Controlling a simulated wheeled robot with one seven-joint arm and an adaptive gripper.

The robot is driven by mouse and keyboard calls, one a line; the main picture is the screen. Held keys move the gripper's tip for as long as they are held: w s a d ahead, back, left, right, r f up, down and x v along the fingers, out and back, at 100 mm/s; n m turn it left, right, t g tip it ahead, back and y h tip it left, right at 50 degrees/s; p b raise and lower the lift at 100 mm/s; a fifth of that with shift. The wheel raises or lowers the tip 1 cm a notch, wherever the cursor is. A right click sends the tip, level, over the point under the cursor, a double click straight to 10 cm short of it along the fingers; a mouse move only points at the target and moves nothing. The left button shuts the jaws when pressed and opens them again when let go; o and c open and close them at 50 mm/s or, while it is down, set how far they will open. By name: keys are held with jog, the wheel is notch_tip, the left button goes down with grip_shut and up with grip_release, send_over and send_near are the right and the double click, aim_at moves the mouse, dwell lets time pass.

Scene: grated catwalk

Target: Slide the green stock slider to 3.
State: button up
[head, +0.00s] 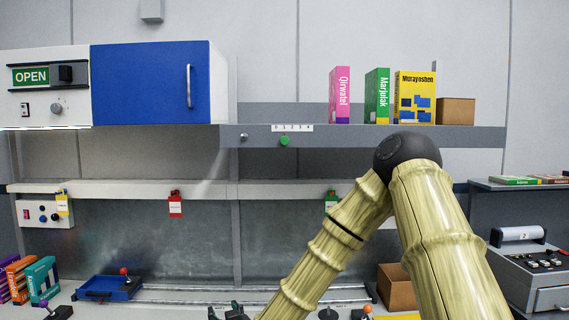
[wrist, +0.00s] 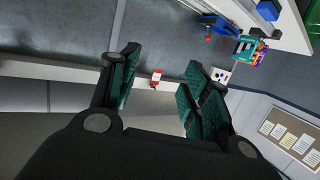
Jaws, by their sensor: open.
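A round green knob (head: 285,141), which looks like the stock slider, sits on the front edge of the upper grey shelf. It is just below a small white scale strip (head: 292,128), left of the strip's middle; the digits are too small to read surely. My gripper (head: 228,312) shows only partly at the bottom edge of the head view, well below and left of the knob. In the wrist view my gripper (wrist: 168,62) has its dark green fingers spread apart with nothing between them touching. The knob does not show in the wrist view.
Boxes, including a yellow one (head: 415,97), stand on the upper shelf, right of the knob. A lower ledge (head: 270,189) carries a red tag (head: 175,206), also in the wrist view (wrist: 156,78). A blue tray (head: 108,288) lies lower left. The shelf front around the knob looks clear.

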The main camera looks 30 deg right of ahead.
jog(key=w+d+r+m+t+h, duration=0.15)
jog(key=d+r, duration=0.25)
jog(key=r, duration=0.6)
jog(key=w+d+r+m+t+h, duration=0.1)
jog(key=w+d+r+t+h, duration=0.15)
jog(key=r, duration=0.75)
jog(key=m+g+h+p, duration=0.1)
jog(key=m+h, duration=0.5)
jog(key=h, duration=0.2)
send_near(285, 141)
jog(key=p+x, duration=0.5)
jog(key=x, duration=0.3)
jog(key=shift+a, duration=0.1)
jog(key=shift+w+d+r, duration=0.1)
jog(key=shift+w+d, duration=0.15)
grip_shut()
